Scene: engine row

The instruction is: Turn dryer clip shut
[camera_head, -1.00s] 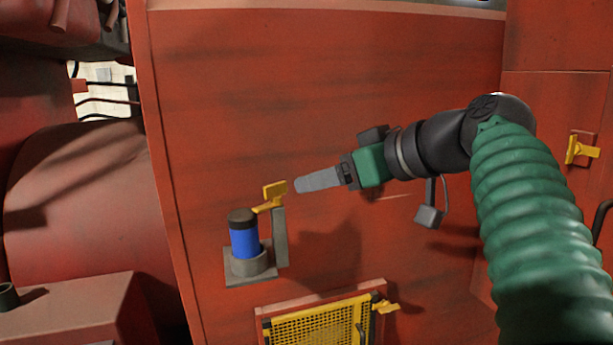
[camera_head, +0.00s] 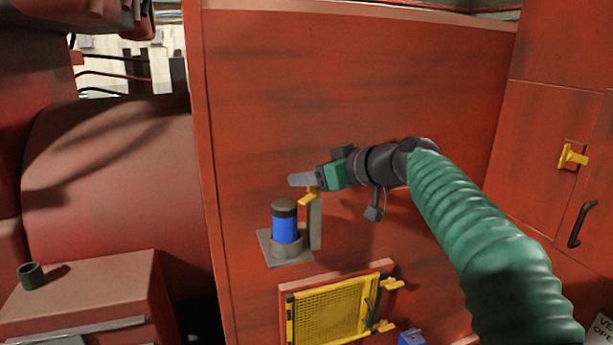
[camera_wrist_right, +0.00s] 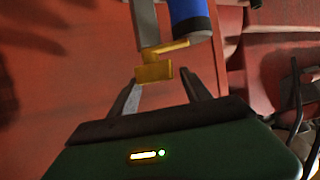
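The yellow dryer clip (camera_head: 309,197) sits at the top of a grey upright post (camera_head: 315,228) beside the blue dryer cylinder (camera_head: 285,230) with a dark cap. My right gripper (camera_head: 300,180) is at the clip, and its fingers partly cover it in the head view. In the right wrist view, the gripper's fingers (camera_wrist_right: 161,82) are spread. Contact is not visible. The left gripper is not in view.
A yellow mesh panel (camera_head: 330,311) with yellow latches is below the dryer. Another yellow latch (camera_head: 571,157) and a dark handle (camera_head: 582,225) are on the right wall. A small cup (camera_head: 32,276) stands on the red block at left. The red wall above the dryer is bare.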

